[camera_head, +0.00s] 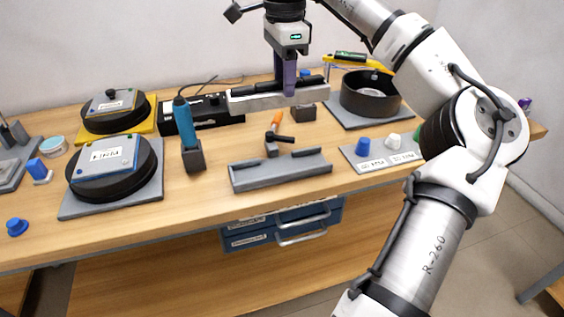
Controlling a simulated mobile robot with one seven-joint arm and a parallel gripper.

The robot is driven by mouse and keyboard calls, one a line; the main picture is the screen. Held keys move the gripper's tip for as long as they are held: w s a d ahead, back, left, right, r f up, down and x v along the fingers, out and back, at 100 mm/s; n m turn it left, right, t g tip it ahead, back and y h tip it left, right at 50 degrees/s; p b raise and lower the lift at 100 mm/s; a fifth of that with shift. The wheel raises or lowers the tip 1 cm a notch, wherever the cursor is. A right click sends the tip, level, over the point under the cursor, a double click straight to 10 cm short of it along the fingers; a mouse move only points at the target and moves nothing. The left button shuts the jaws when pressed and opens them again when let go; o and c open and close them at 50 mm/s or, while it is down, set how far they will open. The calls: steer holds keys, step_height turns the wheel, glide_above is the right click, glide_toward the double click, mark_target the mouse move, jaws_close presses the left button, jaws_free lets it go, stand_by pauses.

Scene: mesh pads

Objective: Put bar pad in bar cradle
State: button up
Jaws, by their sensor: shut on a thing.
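My gripper (290,92), with purple fingers pointing down, is at the back middle of the table. It is shut on the bar pad (262,102), a long pale grey bar with dark strips along its top. The fingers cover part of the bar's middle. I cannot tell whether the bar touches the table or hangs just above it. The bar cradle (280,176), a long grey trough with low walls, lies nearer the front edge, in front of the gripper. It looks empty, with a small dark piece at its back right.
A blue-handled tool (186,122) stands upright left of the cradle. An orange-handled hammer-like tool (273,136) stands behind it. Round black pads (103,172) on plates fill the left. A black ring pan (370,93) and a labelled plate (383,157) with small knobs are at right.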

mark_target(284, 103)
step_height(284, 103, down, 18)
steer(key=shift+f+p, duration=0.1)
steer(key=shift+p, duration=0.3)
steer(key=o, duration=1.2)
step_height(284, 103, up, 12)
steer(key=shift+r, duration=0.2)
